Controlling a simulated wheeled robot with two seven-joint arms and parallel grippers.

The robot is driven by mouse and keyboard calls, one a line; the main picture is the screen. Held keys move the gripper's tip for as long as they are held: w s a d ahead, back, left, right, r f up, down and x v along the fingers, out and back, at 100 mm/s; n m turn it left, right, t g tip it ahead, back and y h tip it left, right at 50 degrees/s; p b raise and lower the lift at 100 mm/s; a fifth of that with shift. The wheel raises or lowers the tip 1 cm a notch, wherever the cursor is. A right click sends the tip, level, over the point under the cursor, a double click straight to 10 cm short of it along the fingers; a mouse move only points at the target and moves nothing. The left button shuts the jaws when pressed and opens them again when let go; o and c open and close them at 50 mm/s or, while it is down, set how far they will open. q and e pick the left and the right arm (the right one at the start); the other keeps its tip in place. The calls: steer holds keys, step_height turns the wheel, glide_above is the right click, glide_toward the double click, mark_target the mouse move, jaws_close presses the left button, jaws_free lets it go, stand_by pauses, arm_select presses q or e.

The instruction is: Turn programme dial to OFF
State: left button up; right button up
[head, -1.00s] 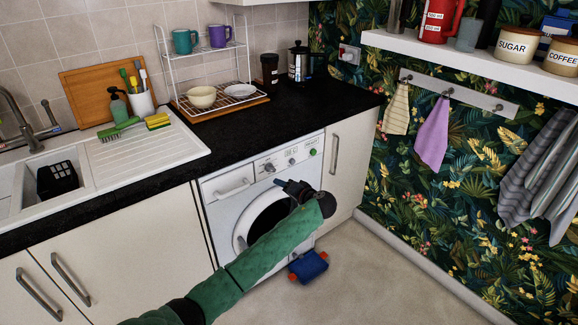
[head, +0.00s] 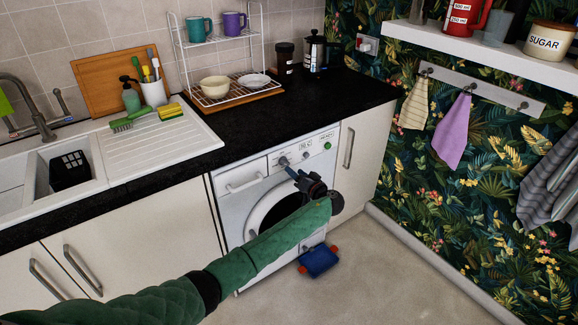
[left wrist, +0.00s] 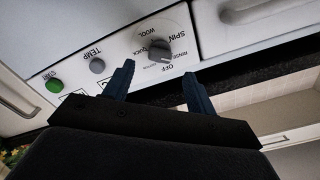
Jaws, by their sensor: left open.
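The programme dial (left wrist: 158,50) is a dark grey round knob on the white washing machine's control panel. OFF, RINSE, SPIN, WOOL and QUICK are printed around it; I cannot tell which one it points at. In the head view the dial (head: 284,161) is at the panel's left part, just beyond my fingertips. My left gripper (left wrist: 158,74) is open and empty, its two blue fingers apart and pointing at the panel. The dial lies just beyond the gap between them, apparently not gripped. The gripper also shows in the head view (head: 289,170), in front of the machine. My right gripper is not in view.
Right of the dial are a grey TEMP knob (left wrist: 97,65) and a green START button (left wrist: 54,86). The drawer handle (head: 244,184) is left of it. The black worktop (head: 235,125) overhangs above. Cupboards flank the machine.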

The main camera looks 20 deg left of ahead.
mark_target(287, 164)
arm_select(q)
steer(key=p+x, duration=0.1)
steer(key=x, duration=0.2)
steer(key=shift+w+a, duration=0.5)
steer(key=shift+a, duration=0.05)
steer(key=shift+w+a, duration=0.25)
steer(key=shift+a, duration=0.1)
steer(key=c, duration=1)
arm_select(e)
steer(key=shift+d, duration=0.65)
